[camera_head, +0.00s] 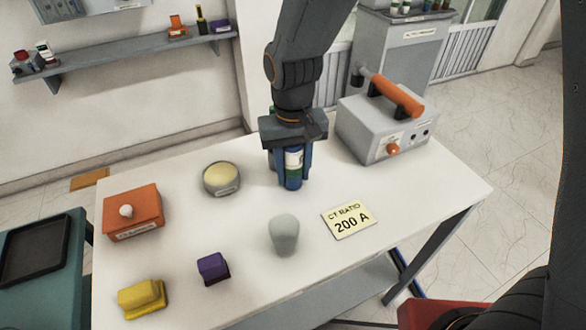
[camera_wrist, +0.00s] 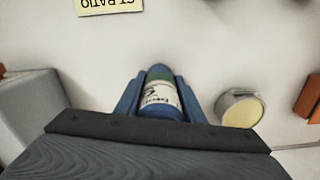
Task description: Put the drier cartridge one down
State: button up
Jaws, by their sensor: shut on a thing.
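The drier cartridge (camera_head: 293,168) is a small upright cylinder with blue ends, a green band and a white label. My gripper (camera_head: 290,160) is shut on it, with a finger on each side, over the back middle of the white table (camera_head: 180,269). In the wrist view the cartridge (camera_wrist: 158,95) sits between the two blue-grey fingers (camera_wrist: 159,98). Its lower end appears at or close to the tabletop; I cannot tell whether it touches.
A round tin (camera_head: 222,178) stands left of the cartridge, a grey device with an orange handle (camera_head: 385,125) right. In front are a grey-green rounded object (camera_head: 284,234), a "CT RATIO 200 A" card (camera_head: 349,220), a purple block (camera_head: 213,267), a yellow block (camera_head: 142,298) and an orange box (camera_head: 133,212).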

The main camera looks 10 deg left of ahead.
jog(key=shift+f, duration=0.15)
jog(key=o, duration=1.2)
